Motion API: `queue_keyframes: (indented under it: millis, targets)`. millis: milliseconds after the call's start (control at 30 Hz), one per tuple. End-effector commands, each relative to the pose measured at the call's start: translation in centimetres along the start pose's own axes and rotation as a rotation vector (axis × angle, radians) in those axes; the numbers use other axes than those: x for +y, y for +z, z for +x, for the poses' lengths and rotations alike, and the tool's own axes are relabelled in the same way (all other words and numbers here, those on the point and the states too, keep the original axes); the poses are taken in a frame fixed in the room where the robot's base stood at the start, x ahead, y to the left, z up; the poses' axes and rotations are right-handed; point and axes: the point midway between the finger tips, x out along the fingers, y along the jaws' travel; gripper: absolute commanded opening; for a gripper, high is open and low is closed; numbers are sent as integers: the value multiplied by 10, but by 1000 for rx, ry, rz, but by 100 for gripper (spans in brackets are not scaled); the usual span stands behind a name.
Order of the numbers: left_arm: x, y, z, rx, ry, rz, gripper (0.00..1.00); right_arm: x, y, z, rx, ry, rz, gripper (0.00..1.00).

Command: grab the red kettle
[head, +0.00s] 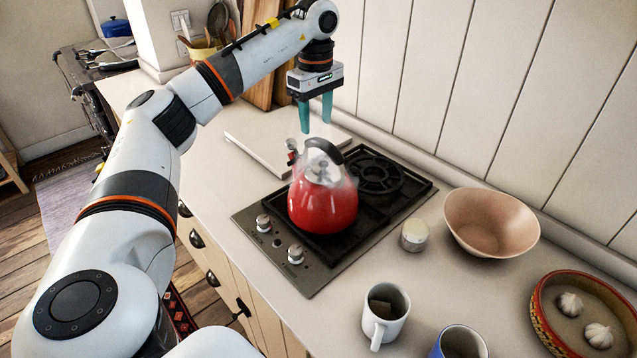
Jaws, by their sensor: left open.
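The red kettle (322,208) stands on the black gas hob (378,222) on the counter. It has a silver top and a black handle (325,151) arching over it. A pale haze hangs around its upper part. My left gripper (316,122) points down with its teal fingers apart and empty. In the picture it sits just above the kettle's handle; I see no contact with the kettle. My right gripper is not in the head view.
A white mug (385,314), a blue mug (460,346), a small lidded jar (415,235), a pinkish bowl (491,222) and a basket (545,325) with garlic stand right of the hob. A pale board (262,142) lies behind it. The panelled wall borders the counter.

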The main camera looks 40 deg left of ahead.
Motion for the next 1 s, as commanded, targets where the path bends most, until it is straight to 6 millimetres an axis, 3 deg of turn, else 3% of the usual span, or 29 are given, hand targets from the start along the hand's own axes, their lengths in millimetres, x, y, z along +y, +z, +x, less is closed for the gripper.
queue_keyframes:
  millis: [267,500,833,1000]
  targets:
    - [0,-1,22,0,4,1,49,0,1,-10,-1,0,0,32]
    - [-1,-3,57,0,3,1,49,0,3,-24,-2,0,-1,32]
    - [-1,-3,66,1,-1,1,49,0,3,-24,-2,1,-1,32]
    - [-1,-3,65,1,-1,1,21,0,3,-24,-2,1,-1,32]
